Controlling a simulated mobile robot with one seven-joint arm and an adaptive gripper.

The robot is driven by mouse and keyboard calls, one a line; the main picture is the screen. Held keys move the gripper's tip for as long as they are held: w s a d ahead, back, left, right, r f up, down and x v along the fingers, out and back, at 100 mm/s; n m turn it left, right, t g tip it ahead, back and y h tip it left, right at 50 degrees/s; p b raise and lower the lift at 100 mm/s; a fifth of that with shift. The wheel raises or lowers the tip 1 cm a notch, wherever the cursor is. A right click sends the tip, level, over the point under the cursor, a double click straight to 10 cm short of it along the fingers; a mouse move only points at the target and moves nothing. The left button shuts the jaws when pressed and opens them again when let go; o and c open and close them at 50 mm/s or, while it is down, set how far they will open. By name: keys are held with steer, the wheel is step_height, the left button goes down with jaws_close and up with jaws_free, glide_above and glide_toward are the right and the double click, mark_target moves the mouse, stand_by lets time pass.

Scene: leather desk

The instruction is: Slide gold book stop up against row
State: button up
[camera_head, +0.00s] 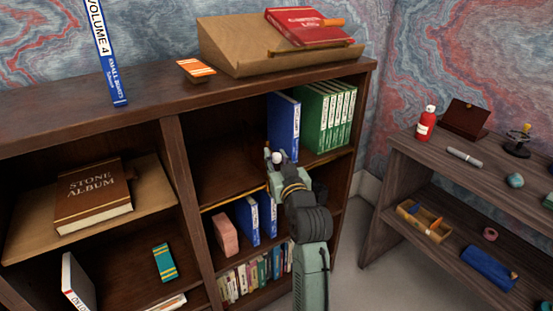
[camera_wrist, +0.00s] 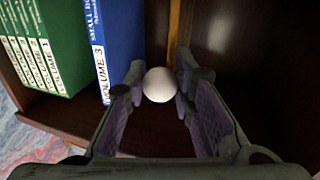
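The gold book stop shows as a narrow gold upright strip (camera_wrist: 174,28) in the wrist view, with a round white knob (camera_wrist: 158,85) in front of it; how the two join is hidden. The white knob also shows in the head view (camera_head: 278,157). My gripper (camera_wrist: 156,88) is open, with one finger on each side of the knob and a small gap on the left. The row is a blue Volume 3 book (camera_head: 284,127) and several green volumes (camera_head: 327,115). The blue book stands at the row's left end in the head view, close to the stop. My gripper hides the stop's base.
The upper right compartment is empty left of my gripper (camera_head: 225,155). Its wooden divider (camera_head: 183,165) stands further left. Below are a pink block (camera_head: 225,234), blue books and several small books. A blue Volume 4 (camera_head: 106,55) stands on top of the bookcase.

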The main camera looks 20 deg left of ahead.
jaws_close()
stand_by(0.3)
steer(key=w+d+b, duration=0.5)
steer(key=w+d, duration=0.5)
steer(key=w, duration=0.3)
steer(key=shift+w+d, duration=0.15)
steer(key=shift+d, duration=0.1)
steer(key=o, duration=0.6)
jaws_free()
steer(key=v, duration=1.2)
steer(key=shift+a, duration=0.1)
